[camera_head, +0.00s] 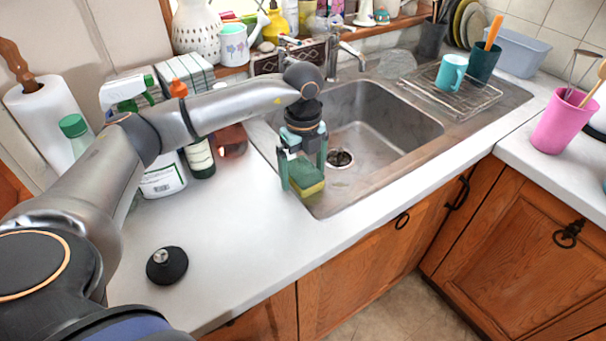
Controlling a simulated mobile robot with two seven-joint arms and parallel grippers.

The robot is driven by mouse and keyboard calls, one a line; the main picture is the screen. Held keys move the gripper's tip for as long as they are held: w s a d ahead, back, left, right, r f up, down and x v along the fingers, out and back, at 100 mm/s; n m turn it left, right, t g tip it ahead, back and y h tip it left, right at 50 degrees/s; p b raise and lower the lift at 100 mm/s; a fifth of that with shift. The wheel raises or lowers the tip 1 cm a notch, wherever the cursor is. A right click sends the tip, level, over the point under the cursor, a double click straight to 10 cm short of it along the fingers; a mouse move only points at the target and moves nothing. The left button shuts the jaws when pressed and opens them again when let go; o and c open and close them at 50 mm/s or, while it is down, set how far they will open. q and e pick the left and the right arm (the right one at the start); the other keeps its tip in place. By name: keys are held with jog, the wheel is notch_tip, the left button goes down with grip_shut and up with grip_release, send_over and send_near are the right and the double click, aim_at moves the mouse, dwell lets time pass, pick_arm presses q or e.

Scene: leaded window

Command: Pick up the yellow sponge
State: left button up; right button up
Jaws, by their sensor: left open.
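The yellow sponge (312,189) has a green upper layer and sits at the left rim of the sink, near the counter's front. My left gripper (303,176) points down over it, open, with one finger on each side of the sponge. The fingers hide part of its sides. I cannot tell whether the fingers touch it. My right gripper is not in view.
The steel sink basin (390,125) lies to the right of the sponge. A tap (336,55) stands behind it. Bottles, including a white spray bottle (163,180), stand to the left under my arm. A black sink plug (167,265) lies on the clear front counter (230,250).

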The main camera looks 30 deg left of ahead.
pick_arm(q)
jog(key=c, duration=1.2)
jog(key=shift+r, duration=0.15)
jog(key=shift+c, duration=0.2)
jog(key=shift+r, duration=0.55)
jog(key=s+d+r+b, duration=0.1)
jog(key=s+d+r, duration=0.3)
jog(key=d+r, duration=0.7)
jog(key=shift+d+r, duration=0.35)
jog(key=shift+d, duration=0.9)
jog(key=shift+s, duration=0.1)
